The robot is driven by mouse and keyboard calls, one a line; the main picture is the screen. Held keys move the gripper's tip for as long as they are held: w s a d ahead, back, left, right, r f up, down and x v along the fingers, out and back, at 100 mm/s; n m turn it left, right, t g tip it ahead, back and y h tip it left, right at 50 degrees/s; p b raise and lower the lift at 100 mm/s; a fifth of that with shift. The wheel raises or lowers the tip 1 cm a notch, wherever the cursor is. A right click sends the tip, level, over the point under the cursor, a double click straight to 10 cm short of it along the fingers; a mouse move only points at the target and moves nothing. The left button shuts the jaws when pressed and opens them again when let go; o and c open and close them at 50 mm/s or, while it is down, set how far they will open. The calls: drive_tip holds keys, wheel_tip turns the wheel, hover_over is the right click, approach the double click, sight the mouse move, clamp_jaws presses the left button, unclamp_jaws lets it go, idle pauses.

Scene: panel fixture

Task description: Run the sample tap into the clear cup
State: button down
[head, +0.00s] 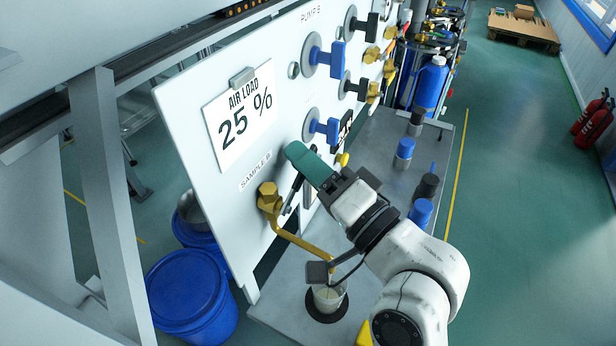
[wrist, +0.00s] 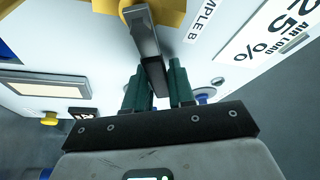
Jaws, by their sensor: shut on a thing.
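The brass sample tap (head: 268,197) is on the white panel under the "SAMPLE B" label. Its bent brass spout (head: 303,243) runs down to the right toward the clear cup. My gripper (head: 305,162) has green fingers and is at the tap's dark lever (head: 293,192). In the wrist view, my gripper (wrist: 158,88) is shut on the end of the dark lever (wrist: 147,45), which runs from the brass body. I cannot tell whether liquid flows.
The panel carries an "AIR LOAD 25 %" sign (head: 240,115) and several blue-handled valves (head: 325,57) above my gripper. Blue drums (head: 187,290) stand at lower left.

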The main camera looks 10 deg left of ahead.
idle(0.3)
drive_tip(key=c, duration=1)
unclamp_jaws()
drive_tip(key=shift+c, duration=0.2)
drive_tip(key=v, duration=1)
drive_tip(key=shift+s+d+p, duration=0.25)
drive_tip(key=shift+s+p, duration=0.05)
drive_tip(key=shift+p, duration=0.05)
